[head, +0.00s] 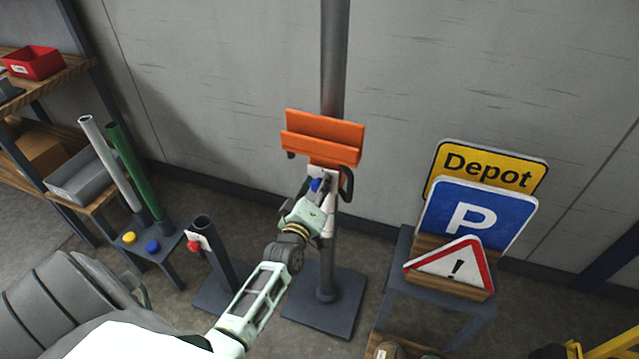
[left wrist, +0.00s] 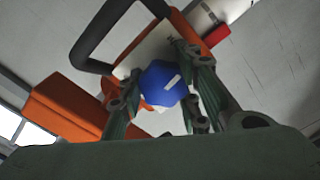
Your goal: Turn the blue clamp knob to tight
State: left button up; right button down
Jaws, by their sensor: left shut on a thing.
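The blue clamp knob (head: 316,184) is on the front of the orange clamp bracket (head: 322,137) on the grey post (head: 334,60). In the left wrist view the knob (left wrist: 162,86) is a blue many-sided knob with a short white mark, in front of a pale plate. My left gripper (head: 318,194) is at the knob; its green fingers are on both sides of it and shut on it. In the head view the gripper partly hides the knob. The markings for tight cannot be read. My right gripper is not in view.
A black loop handle (head: 348,184) is right beside the gripper. Depot (head: 487,167), parking (head: 476,216) and warning (head: 452,265) signs stand on a rack at right. A short post with a red knob (head: 193,245) and a stool (head: 160,228) with coloured knobs stand at left.

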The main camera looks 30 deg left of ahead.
pick_arm(q)
jog(key=m, duration=0.3)
jog(key=m+p, duration=0.1)
jog(key=m, duration=0.1)
jog(key=shift+w+d+r, duration=0.15)
jog(key=shift+w+r, duration=0.05)
jog(key=shift+r, duration=0.15)
jog(key=shift+m, duration=0.4)
jog(key=o, duration=1.1)
jog(key=shift+d+f, duration=0.1)
jog(key=shift+d, duration=0.05)
jog(key=shift+f, duration=0.1)
jog(key=shift+s+f, duration=0.1)
jog(key=shift+s, duration=0.55)
jog(key=v, duration=1.1)
jog(key=shift+w, duration=0.1)
